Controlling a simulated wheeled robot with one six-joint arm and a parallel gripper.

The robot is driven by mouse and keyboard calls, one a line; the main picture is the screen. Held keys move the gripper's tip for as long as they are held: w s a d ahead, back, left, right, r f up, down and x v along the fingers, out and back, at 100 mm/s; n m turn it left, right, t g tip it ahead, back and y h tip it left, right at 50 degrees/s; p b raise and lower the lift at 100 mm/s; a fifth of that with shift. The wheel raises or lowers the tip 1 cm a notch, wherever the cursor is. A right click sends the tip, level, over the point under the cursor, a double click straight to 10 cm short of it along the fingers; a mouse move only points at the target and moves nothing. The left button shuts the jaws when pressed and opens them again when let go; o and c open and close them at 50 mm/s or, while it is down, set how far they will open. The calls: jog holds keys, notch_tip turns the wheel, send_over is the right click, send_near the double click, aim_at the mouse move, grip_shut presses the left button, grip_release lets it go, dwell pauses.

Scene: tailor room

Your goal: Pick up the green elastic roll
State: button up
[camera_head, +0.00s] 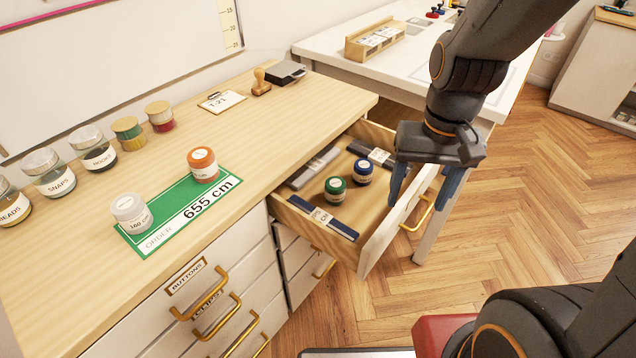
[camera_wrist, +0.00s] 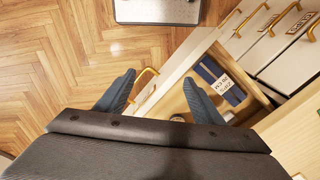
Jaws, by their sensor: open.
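The green elastic roll (camera_head: 335,189) stands in the open drawer (camera_head: 375,238), with a white label on its top. A blue roll (camera_head: 362,171) stands just behind it to the right. My gripper (camera_head: 422,195) is open and empty, over the drawer's front edge, to the right of both rolls and apart from them. In the wrist view my two fingers (camera_wrist: 160,95) are spread above the drawer front. A roll top shows only partly there behind my gripper's body, and I cannot tell which roll it is.
Flat labelled packs (camera_head: 323,217) lie in the drawer around the rolls. A red-orange roll (camera_head: 203,165) and a grey-white roll (camera_head: 131,213) stand on a green order mat (camera_head: 158,240) on the wooden counter. A white table (camera_head: 330,44) stands behind the drawer.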

jog(key=w+a+m+p, duration=0.6)
jog(key=w+m+p, duration=0.1)
jog(key=w+m, duration=0.15)
jog(key=m+y+p, duration=0.1)
jog(key=m+p, duration=0.4)
jog(key=m, duration=0.3)
send_over(336, 183)
jog(key=d, duration=0.2)
notch_tip(336, 183, down, 4)
jog(key=shift+a+f, duration=0.1)
jog(key=shift+f, duration=0.15)
jog(key=shift+w+a+f+m, duration=0.1)
jog(key=shift+a+f+m, duration=0.15)
jog(key=shift+f+m, duration=0.25)
jog(key=shift+a+f+p, duration=0.25)
jog(key=shift+f+p, duration=0.1)
jog(key=shift+f, duration=0.85)
jog(key=shift+a+f+p, duration=0.2)
jog(key=shift+f+p, duration=0.1)
jog(key=shift+f, duration=0.95)
jog(key=shift+a+f+p, duration=0.25)
jog(key=shift+f+p, duration=0.1)
jog(key=shift+f, duration=0.85)
jog(key=c, duration=1.1)
